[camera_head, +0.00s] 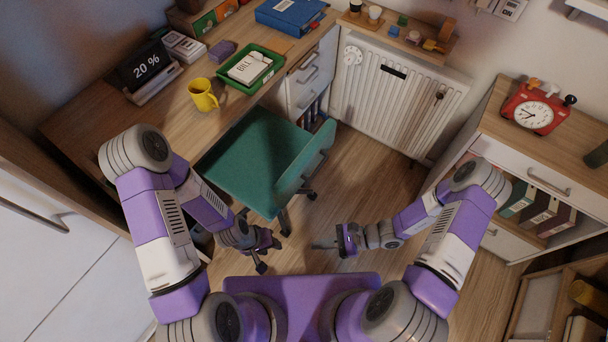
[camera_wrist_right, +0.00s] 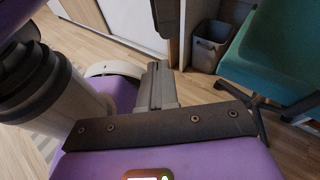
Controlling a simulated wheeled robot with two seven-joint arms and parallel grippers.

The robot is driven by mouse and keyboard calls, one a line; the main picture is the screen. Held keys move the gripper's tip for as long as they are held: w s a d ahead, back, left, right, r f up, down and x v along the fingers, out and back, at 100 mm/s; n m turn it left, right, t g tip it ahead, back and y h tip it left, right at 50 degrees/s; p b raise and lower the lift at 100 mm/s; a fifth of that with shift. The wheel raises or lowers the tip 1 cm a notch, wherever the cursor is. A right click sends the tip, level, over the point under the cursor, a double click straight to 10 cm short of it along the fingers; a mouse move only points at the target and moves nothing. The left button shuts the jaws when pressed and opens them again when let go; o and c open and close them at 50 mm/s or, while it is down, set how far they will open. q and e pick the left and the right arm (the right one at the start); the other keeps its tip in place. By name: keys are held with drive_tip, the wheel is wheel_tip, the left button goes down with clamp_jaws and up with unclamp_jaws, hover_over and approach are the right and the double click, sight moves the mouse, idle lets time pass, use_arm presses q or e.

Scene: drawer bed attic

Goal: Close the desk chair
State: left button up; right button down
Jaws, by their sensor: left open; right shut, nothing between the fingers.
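The green desk chair (camera_head: 252,160) stands at the wooden desk (camera_head: 165,113), its seat partly under the desk edge and its backrest (camera_head: 307,160) turned to the right. Part of the chair (camera_wrist_right: 278,58) and its dark wheeled base also show at the right of the right wrist view. My left gripper (camera_head: 268,245) is open and empty, just in front of the chair's near side. My right gripper (camera_head: 325,244) is shut and empty, to the right of the left one and apart from the chair. In the right wrist view its fingers (camera_wrist_right: 157,85) are together.
A yellow mug (camera_head: 203,95), a green tray (camera_head: 270,75) and a tablet showing 20 % (camera_head: 145,66) sit on the desk. A white radiator (camera_head: 395,95) stands behind the chair. The floor (camera_head: 365,185) between is clear.

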drive_tip(key=w+d+r+m+t+p, duration=0.1)
drive_tip(key=w+d+r+m+t, duration=0.15)
drive_tip(key=w+m+t, duration=0.2)
drive_tip(key=w+d+r+m+t+p, duration=0.1)
drive_tip(key=w+d+r+m+t, duration=0.1)
drive_tip(key=w+d+m+t, duration=0.3)
drive_tip(key=n+t+b, duration=0.1)
drive_tip(key=t+b, duration=0.1)
drive_tip(key=b, duration=0.1)
approach(295, 176)
drive_tip(key=x, duration=0.6)
drive_tip(key=shift+f, duration=0.15)
drive_tip(key=shift+w+a, duration=0.25)
drive_tip(key=shift+a, duration=0.15)
